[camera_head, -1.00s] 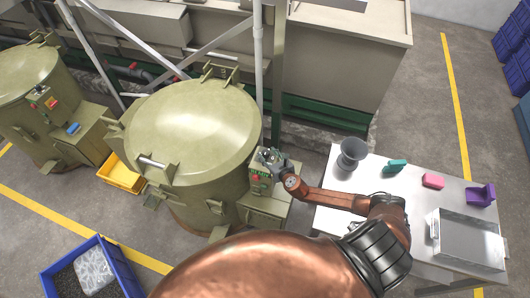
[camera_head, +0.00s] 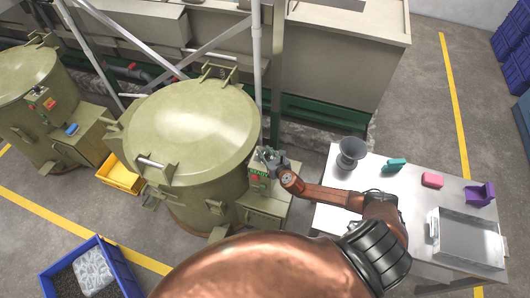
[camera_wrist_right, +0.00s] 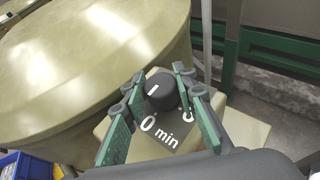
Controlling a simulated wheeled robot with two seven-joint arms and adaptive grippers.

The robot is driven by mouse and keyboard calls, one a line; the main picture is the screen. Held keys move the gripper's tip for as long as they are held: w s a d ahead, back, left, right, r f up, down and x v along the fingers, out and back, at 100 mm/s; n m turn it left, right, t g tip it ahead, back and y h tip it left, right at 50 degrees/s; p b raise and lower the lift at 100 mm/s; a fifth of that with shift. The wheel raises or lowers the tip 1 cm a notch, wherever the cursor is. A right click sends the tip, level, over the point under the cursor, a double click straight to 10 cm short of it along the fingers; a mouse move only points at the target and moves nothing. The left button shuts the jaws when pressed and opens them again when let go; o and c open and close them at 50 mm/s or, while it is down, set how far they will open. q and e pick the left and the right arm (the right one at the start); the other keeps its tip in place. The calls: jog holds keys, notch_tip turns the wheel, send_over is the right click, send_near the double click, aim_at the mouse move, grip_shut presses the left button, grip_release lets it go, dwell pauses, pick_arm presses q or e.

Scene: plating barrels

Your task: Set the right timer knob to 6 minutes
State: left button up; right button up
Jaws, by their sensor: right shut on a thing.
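The right timer knob (camera_wrist_right: 161,92) is a black round dial with a short white mark on its face. It sits on a dark plate with a white "0 min" label (camera_wrist_right: 160,132) in the right wrist view. My right gripper (camera_wrist_right: 163,80) has its green-padded fingers on both sides of the knob and is shut on it. In the head view my right gripper (camera_head: 270,157) is at the top of the control box (camera_head: 259,183) beside the right barrel (camera_head: 195,130), and it hides the knob there. My left gripper is not in view.
A second barrel (camera_head: 35,85) with its own control box stands at the left. A white table (camera_head: 340,205) at the right holds a grey cup (camera_head: 352,152), small coloured items and a metal tray (camera_head: 468,240). Yellow (camera_head: 120,175) and blue (camera_head: 115,265) crates are on the floor.

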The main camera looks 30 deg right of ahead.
jog(key=shift+c, duration=1.3)
